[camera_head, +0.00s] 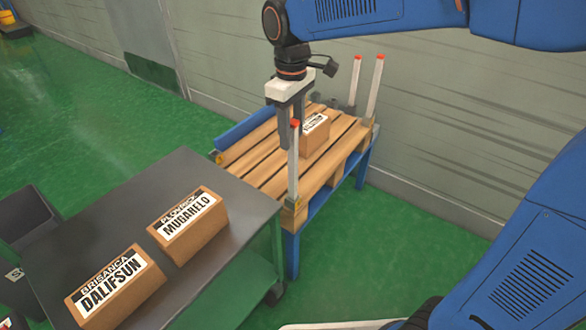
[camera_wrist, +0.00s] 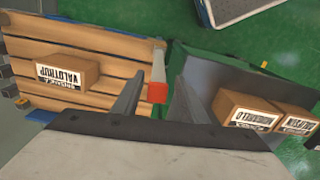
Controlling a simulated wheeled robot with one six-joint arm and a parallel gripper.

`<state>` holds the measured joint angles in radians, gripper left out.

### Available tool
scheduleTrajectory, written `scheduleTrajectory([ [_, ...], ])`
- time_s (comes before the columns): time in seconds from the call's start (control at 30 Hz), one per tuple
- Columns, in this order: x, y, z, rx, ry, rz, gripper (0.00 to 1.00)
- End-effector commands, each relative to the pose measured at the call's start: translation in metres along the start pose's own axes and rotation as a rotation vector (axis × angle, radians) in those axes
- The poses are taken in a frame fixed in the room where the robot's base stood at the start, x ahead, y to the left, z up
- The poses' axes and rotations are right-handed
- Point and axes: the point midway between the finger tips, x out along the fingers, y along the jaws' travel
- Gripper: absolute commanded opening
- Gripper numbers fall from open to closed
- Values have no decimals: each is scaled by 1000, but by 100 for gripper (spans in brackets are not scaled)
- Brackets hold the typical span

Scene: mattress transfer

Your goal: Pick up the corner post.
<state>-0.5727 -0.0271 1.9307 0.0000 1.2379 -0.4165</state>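Three pale posts with red tips stand upright at corners of the wooden pallet (camera_head: 262,173): a near post (camera_head: 293,172), a back post (camera_head: 354,82) and a right post (camera_head: 374,88). My gripper (camera_head: 290,135) points down over the pallet, close by the top of the near post. In the wrist view my gripper (camera_wrist: 158,88) is open, its two grey fingers apart. The near post (camera_wrist: 157,65) shows in the gap between them, red tip toward me. I see no finger touching it. I cannot tell how deep the post is between the fingers.
A dark table (camera_head: 150,180) with two cartons, one near (camera_head: 115,287) and one far (camera_head: 188,225), stands at the front left. A wall runs behind the pallet.

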Motion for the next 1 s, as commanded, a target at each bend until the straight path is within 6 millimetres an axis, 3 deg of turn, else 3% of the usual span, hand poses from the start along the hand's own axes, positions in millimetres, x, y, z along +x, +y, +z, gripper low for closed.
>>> scheduleTrajectory([
  [0.33,43,4,2,1,-2,-1,39],
  [0.67,50,4,1,0,0,0,39],
  [0.83,50,4,1,0,0,0,3],
  [1.0,49,4,1,0,0,0,0],
])
